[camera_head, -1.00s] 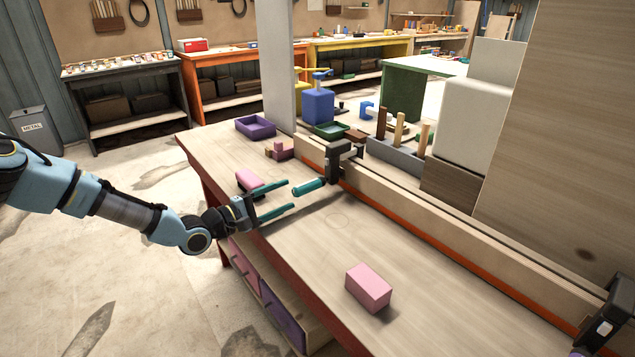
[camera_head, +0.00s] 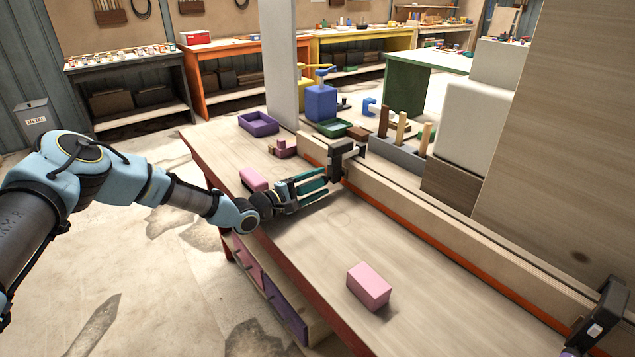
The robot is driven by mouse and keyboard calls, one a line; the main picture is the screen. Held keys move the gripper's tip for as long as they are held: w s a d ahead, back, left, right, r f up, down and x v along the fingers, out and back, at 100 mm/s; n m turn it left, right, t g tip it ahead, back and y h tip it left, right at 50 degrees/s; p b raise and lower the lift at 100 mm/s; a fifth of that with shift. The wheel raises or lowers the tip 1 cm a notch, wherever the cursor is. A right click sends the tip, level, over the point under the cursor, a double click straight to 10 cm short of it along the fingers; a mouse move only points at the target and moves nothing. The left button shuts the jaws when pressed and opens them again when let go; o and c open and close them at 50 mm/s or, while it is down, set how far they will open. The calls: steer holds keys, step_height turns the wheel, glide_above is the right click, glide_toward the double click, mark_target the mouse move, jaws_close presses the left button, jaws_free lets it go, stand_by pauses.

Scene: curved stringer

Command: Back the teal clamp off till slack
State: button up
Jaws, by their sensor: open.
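The teal clamp has a dark head (camera_head: 341,155) set on the long pale board at the back of the bench. Its teal handle (camera_head: 312,185) sticks out from the head toward my arm. My gripper (camera_head: 321,182) is open, with one teal finger on each side of the handle, and its fingertips are close to the clamp head. The fingers partly hide the handle, and I cannot tell whether they touch it.
A pink block (camera_head: 368,286) lies on the near bench top (camera_head: 300,245), and another pink block (camera_head: 254,180) lies beside my wrist. A purple tray (camera_head: 258,124) sits at the far end. A second dark clamp (camera_head: 600,315) stands at the lower right.

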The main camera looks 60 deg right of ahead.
jaws_close()
stand_by(0.5)
